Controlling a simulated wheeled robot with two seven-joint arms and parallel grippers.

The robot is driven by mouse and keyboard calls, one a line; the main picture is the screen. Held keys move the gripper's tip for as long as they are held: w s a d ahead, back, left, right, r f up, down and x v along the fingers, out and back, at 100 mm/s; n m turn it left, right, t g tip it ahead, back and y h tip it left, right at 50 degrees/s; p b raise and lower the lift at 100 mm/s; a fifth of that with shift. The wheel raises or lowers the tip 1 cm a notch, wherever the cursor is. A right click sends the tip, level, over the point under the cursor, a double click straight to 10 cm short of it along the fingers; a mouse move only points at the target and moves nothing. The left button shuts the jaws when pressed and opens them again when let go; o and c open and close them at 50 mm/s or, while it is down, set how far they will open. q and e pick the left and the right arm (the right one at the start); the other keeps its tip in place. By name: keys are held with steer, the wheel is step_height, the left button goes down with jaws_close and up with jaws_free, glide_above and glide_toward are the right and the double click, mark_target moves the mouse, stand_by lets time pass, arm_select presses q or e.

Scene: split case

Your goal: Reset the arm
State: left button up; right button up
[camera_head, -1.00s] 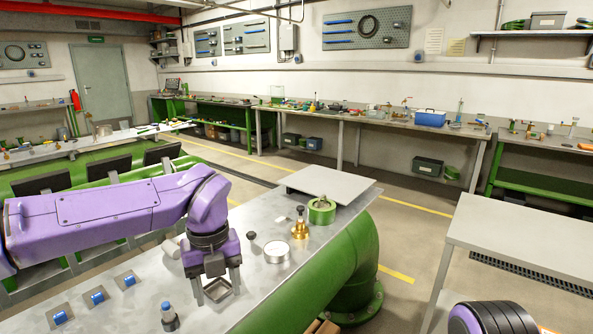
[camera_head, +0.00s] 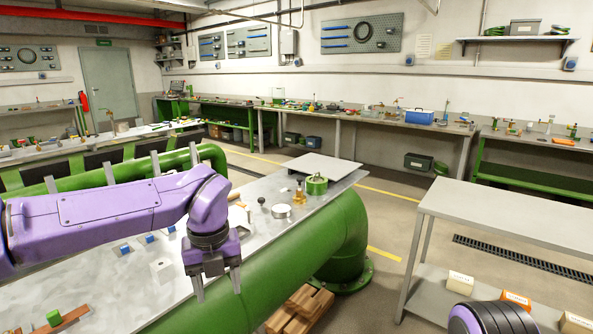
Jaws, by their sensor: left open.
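My left arm, purple, comes in from the left. Its left gripper (camera_head: 219,286) points down in front of the near edge of the grey worktop (camera_head: 110,295), over the green pipe. The fingers are apart and nothing shows between them. A dark and purple part of my right arm shows at the bottom right, but its gripper does not show.
On the worktop stand a round white-topped piece (camera_head: 281,211), a brass piece (camera_head: 299,192), a green ring (camera_head: 316,184) and a flat grey plate (camera_head: 324,167). A grey table (camera_head: 510,215) stands at right. A wooden pallet (camera_head: 300,307) lies on the floor below the pipe.

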arm_select(q)
steer(key=w+a+f+m+t+y, duration=0.2)
steer(key=a+f+m+t+y, duration=0.1)
steer(key=f+m, duration=0.3)
steer(key=w+a+f+m+t+y, duration=0.2)
steer(key=w+a+f+m+y, duration=0.15)
steer(key=f+m, duration=0.2)
steer(key=s+a+f+m+t, duration=0.15)
steer(key=s+f+m, duration=0.25)
steer(key=f+m, duration=0.55)
steer(key=s+a+f+m+h, duration=0.25)
steer(key=s+f+m, duration=0.55)
steer(key=s+f, duration=0.6)
steer(key=s+a+f+m+g, duration=0.2)
steer(key=s, duration=0.6)
steer(key=s+a+f+m+g, duration=0.1)
steer(key=s+a+f+m, duration=0.1)
steer(key=s, duration=0.6)
steer(key=shift+s+a+f+g+h, duration=0.3)
steer(key=shift+a+f, duration=0.2)
steer(key=shift+f, duration=0.2)
steer(key=shift+w, duration=0.1)
